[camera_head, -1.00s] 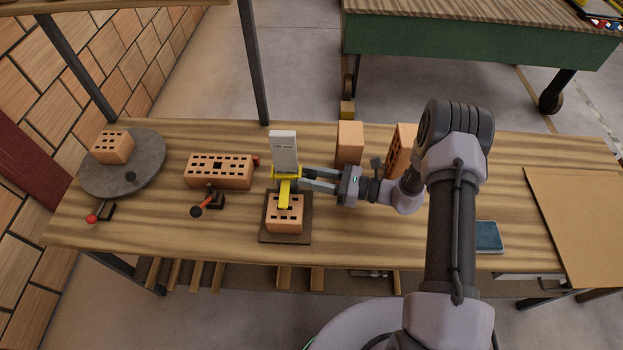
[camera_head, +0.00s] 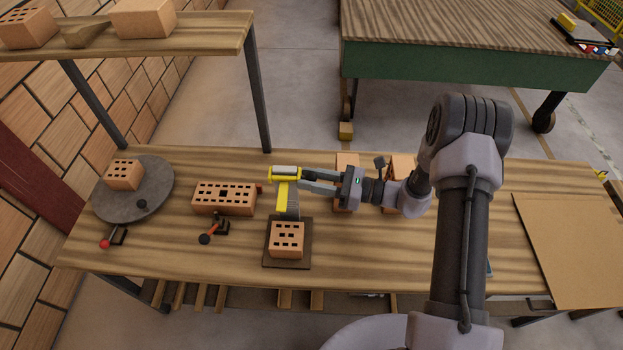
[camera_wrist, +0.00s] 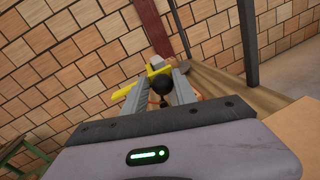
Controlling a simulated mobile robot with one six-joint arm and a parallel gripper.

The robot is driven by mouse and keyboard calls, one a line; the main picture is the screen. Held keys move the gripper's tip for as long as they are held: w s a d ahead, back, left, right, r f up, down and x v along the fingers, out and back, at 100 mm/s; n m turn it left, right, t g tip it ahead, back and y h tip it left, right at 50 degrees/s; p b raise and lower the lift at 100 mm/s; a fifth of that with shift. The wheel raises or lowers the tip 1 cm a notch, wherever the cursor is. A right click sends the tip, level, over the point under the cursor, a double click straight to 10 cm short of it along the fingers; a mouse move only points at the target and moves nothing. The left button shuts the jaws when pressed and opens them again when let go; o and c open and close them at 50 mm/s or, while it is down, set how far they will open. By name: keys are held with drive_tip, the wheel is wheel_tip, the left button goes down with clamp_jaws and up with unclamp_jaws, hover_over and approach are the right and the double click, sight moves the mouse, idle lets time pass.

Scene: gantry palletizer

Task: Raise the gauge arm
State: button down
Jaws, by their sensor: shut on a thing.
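The gauge stands on the front middle of the bench, with a grey upright post (camera_head: 293,208) and a yellow arm (camera_head: 283,196) near its top. The yellow arm also shows in the wrist view (camera_wrist: 139,84). A brick with holes (camera_head: 286,239) lies on the dark base plate (camera_head: 271,263), below the arm and apart from it. My gripper (camera_head: 303,179) reaches in from the right at the arm's height. In the wrist view its fingers are shut on a dark round knob (camera_wrist: 161,84) beside the yellow arm. The fingers partly hide the gauge.
More bricks stand behind my arm. A shelf (camera_head: 200,45) overhangs the back left. The bench front right of the gauge is clear.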

drive_tip(key=shift+w+r, duration=0.3)
drive_tip(key=c, duration=1.1)
unclamp_jaws()
drive_tip(key=shift+c, duration=0.2)
drive_tip(key=shift+f, duration=0.15)
drive_tip(key=shift+s, duration=0.1)
drive_tip(key=shift+d, duration=0.1)
drive_tip(key=p+v, duration=0.1)
drive_tip(key=v, duration=1.6)
